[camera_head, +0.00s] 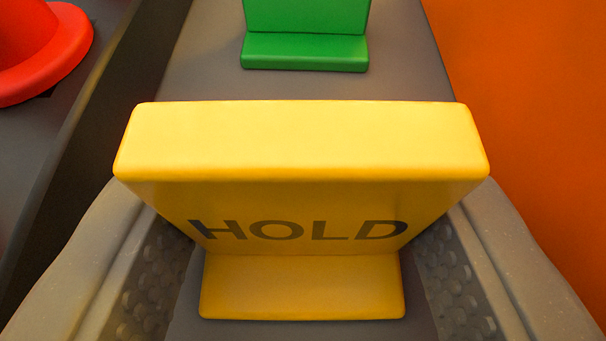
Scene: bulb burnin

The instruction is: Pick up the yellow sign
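The yellow sign (300,140) stands upright in the middle of the view, close to the camera, with the dark word HOLD on its face. Its yellow foot (302,287) rests on a grey surface. My gripper (305,243) is open, with one grey finger on the left of the sign and one on the right. The dimpled inner pads show, with narrow gaps between them and the foot. The upper part of the sign hides the far ends of the fingers, so contact higher up cannot be told.
A green sign (305,52) stands behind the yellow one on the same grey surface (400,75), its top cut off. A red cone-like object (45,55) is at the upper left, beyond a dark edge (95,120). An orange area (540,120) lies along the right side.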

